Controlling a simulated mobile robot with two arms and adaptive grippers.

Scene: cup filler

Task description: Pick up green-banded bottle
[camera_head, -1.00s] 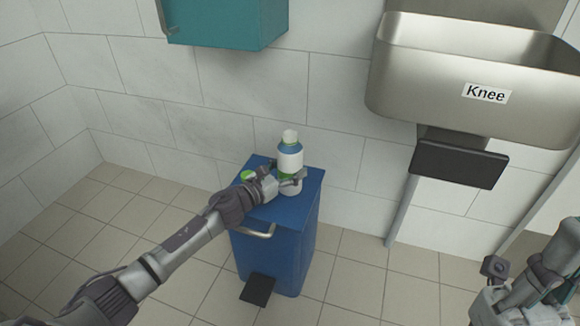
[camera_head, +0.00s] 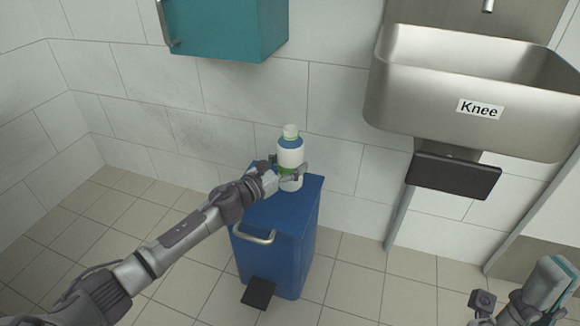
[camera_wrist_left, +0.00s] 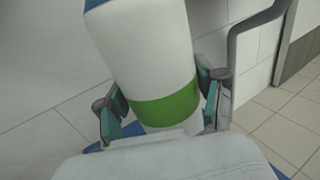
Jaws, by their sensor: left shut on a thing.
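The green-banded bottle (camera_head: 290,153) is white with a blue shoulder, a pale cap and a green band low on its body. It is upright at the top of the blue bin (camera_head: 278,228). I cannot tell whether its base still touches the lid. My left gripper (camera_head: 288,173) is shut on the bottle near the green band. In the left wrist view the bottle (camera_wrist_left: 150,55) stands between the two fingers (camera_wrist_left: 165,110), slightly tilted in the picture. My right gripper is at the lower right edge, with only part of the right arm (camera_head: 535,295) showing; its fingertips are not clear.
A steel sink (camera_head: 470,95) labelled "Knee" with a dark knee panel (camera_head: 453,175) hangs on the right wall. A teal cabinet (camera_head: 230,35) hangs above the bin. The tiled floor (camera_head: 180,225) around the bin is clear.

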